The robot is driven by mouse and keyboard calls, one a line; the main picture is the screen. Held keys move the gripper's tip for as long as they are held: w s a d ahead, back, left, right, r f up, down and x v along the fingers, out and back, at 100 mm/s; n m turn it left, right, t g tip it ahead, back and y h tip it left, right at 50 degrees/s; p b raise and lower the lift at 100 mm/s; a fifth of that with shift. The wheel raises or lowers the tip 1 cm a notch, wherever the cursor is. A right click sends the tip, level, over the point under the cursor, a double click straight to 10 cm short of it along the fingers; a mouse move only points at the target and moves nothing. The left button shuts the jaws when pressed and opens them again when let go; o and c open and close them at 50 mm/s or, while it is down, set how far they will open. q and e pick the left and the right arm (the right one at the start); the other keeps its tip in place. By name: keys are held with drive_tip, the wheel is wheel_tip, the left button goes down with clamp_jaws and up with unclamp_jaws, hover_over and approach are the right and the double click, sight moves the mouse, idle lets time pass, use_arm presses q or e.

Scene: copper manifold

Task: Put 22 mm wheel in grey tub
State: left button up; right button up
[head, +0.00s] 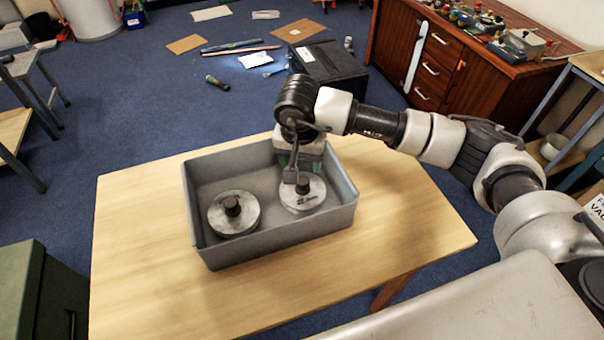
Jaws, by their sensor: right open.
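The grey tub (282,236) stands on a light wooden table. Two silver disc-shaped wheels with dark hubs lie flat inside it. One wheel (220,220) is in the left part of the tub, the other wheel (313,198) in the right part. Both carry small dark markings that are too small to read, so I cannot tell which is the 22 mm one. My right gripper (296,178) points down into the tub just above the right wheel and is open. It partly hides that wheel's hub. My left gripper does not show.
The table top (140,250) is clear around the tub. A black box (330,66) stands on the blue floor behind it. A wooden cabinet (440,60) is at the back right, a green cabinet (40,295) at the lower left. Papers and tools lie on the floor.

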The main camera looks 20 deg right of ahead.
drive_tip(key=shift+s+a+r, duration=0.1)
drive_tip(key=shift+s+r, duration=0.1)
drive_tip(key=shift+r, duration=1.4)
